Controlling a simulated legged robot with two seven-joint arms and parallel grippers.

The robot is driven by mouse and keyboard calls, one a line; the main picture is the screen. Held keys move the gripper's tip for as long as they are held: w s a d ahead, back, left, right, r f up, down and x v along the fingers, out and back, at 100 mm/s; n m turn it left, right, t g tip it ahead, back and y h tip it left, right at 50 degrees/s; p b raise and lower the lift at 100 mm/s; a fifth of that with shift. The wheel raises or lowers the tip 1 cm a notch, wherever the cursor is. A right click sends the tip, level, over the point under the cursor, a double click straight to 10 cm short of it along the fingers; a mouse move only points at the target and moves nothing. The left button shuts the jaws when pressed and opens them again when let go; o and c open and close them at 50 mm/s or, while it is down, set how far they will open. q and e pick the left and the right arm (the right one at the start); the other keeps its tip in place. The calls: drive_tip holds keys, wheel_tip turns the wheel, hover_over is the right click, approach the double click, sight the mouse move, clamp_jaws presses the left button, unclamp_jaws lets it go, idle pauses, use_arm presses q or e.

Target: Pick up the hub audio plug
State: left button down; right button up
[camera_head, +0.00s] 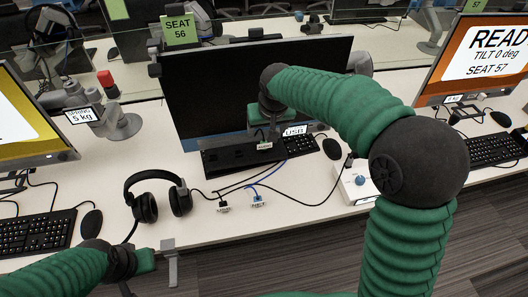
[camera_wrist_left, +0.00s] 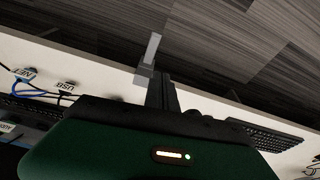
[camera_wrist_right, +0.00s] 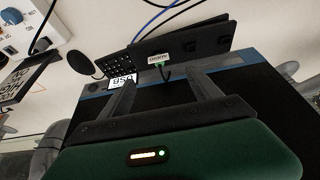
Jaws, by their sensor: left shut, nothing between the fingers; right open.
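The audio plug, with a small white AUDIO tag (camera_head: 265,146), is at the keyboard below the centre monitor. In the right wrist view the tagged audio plug (camera_wrist_right: 158,57) has a green part and a dark cable. My right gripper (camera_wrist_right: 165,80) is open, its fingers spread to either side of the plug's cable, with the tag just beyond the fingertips. In the head view my right gripper (camera_head: 268,125) is partly hidden by its arm. I cannot tell whether it touches the plug. My left gripper (camera_head: 170,250) is shut and empty at the desk's front edge; its fingers show in the left wrist view (camera_wrist_left: 150,62).
The centre monitor (camera_head: 215,85) stands behind the keyboard (camera_head: 225,160). A USB label (camera_head: 293,130) shows near it. USB (camera_head: 223,208) and NET (camera_head: 258,202) plugs lie in front with cables. Headphones (camera_head: 158,202) lie left; a blue-knobbed box (camera_head: 350,188) stands right.

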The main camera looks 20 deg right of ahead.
sight(264, 142)
drive_tip(key=b+x, duration=0.1)
drive_tip(key=x, duration=0.7)
drive_tip(key=shift+w+f, duration=0.2)
drive_tip(key=shift+f, duration=0.05)
drive_tip(key=x, duration=0.5)
drive_tip(key=shift+d+f, duration=0.2)
drive_tip(key=shift+f, duration=0.1)
drive_tip(key=shift+s+r, duration=0.1)
drive_tip(key=shift+r, duration=0.05)
drive_tip(key=c, duration=1.4)
drive_tip(key=shift+r, duration=0.4)
drive_tip(key=v, duration=0.2)
drive_tip(key=shift+r, duration=0.5)
drive_tip(key=s+a, duration=0.2)
drive_tip(key=s, duration=0.5)
drive_tip(key=s+a+r, duration=0.1)
drive_tip(key=s+a, duration=0.2)
drive_tip(key=s, duration=0.4)
drive_tip(key=shift+s+r+b, duration=0.15)
drive_tip(key=shift+s+b, duration=0.05)
drive_tip(key=shift+b, duration=0.2)
